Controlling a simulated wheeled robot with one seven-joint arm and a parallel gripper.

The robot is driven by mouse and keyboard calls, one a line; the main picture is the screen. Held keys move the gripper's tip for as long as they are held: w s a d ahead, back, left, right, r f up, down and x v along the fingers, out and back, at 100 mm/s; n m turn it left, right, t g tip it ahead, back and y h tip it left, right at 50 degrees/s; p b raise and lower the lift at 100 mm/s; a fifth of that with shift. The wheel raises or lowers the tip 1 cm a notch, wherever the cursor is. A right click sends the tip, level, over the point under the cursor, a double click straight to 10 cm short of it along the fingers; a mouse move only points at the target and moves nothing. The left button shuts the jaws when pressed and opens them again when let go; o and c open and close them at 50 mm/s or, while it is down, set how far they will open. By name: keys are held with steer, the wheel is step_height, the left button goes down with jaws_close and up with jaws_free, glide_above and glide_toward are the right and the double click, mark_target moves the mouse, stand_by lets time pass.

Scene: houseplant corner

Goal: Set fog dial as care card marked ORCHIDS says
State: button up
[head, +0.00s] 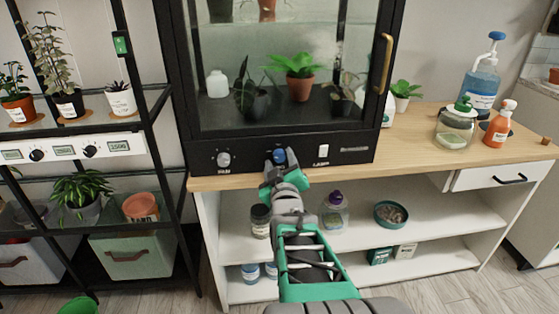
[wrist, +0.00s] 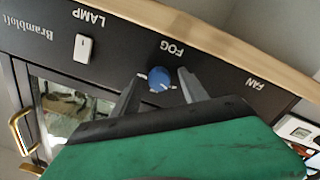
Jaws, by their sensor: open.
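The blue fog dial (wrist: 159,79) sits on the black front panel under the word FOG in the upside-down wrist view. A light pointer mark shows near its edge, but I cannot read its setting. In the head view the dial (head: 279,156) is partly covered by my gripper (head: 279,168). My gripper (wrist: 161,75) is open, with one finger on each side of the dial. I cannot tell if either finger touches it. I cannot make out any card marked ORCHIDS.
The panel belongs to a glass plant cabinet (head: 283,130) on a wooden-topped bench (head: 425,150). The fan knob (head: 223,159) is left of the fog dial and the lamp switch (head: 323,156) right. A black shelf rack (head: 155,120) stands at left. Bottles stand on the bench at right.

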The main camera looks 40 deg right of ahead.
steer(key=shift+c, duration=0.2)
jaws_close()
stand_by(0.4)
